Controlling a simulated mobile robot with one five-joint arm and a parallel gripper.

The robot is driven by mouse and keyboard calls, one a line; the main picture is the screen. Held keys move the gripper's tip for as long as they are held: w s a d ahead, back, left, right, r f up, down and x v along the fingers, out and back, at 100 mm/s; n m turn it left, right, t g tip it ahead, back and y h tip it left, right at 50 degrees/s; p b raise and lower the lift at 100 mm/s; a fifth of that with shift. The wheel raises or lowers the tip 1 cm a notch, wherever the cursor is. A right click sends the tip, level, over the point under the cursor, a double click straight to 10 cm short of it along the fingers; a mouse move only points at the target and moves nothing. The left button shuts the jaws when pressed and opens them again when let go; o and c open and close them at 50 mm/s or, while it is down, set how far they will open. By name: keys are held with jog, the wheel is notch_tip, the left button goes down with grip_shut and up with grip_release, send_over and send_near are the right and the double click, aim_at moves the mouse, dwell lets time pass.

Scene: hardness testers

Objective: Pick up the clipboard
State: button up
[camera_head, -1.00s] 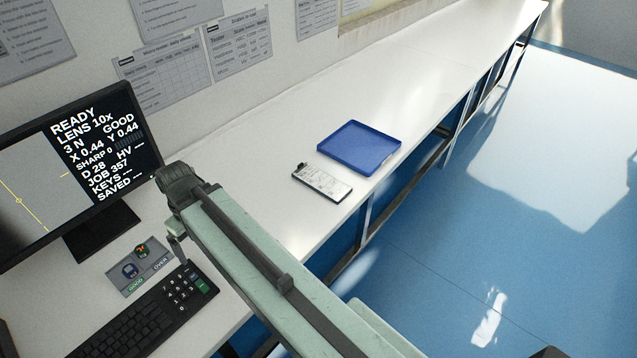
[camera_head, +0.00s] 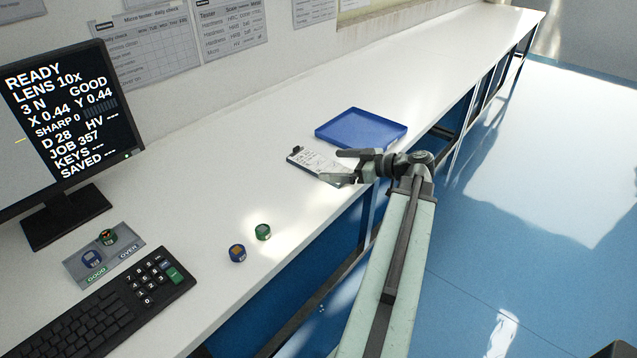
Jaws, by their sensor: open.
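The clipboard (camera_head: 312,161) lies flat on the white bench, with a white sheet on it and a dark clip at its far-left end. My gripper (camera_head: 341,166) is open, its fingers pointing left over the clipboard's right end. The fingers hide part of that end. I cannot tell whether they touch the clipboard or sit on either side of its edge.
A blue tray (camera_head: 398,143) lies just behind the clipboard. A green-sided round block (camera_head: 263,232) and a blue-sided one (camera_head: 237,253) stand nearer on the bench (camera_head: 200,215).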

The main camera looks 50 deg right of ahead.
aim_at(321, 165)
jog(key=shift+s+d+f+m+h, duration=0.15)
jog(key=shift+s+d+f+h, duration=0.05)
jog(key=shift+s+d, duration=0.45)
jog(key=shift+s+d+f+m+h, duration=0.15)
jog(key=shift+s+d+f+h, duration=0.05)
jog(key=shift+s+d, duration=0.35)
jog(key=shift+b+x, duration=1.25)
jog(key=shift+x, duration=2.7)
jog(key=shift+d, duration=0.2)
jog(key=c, duration=1.5)
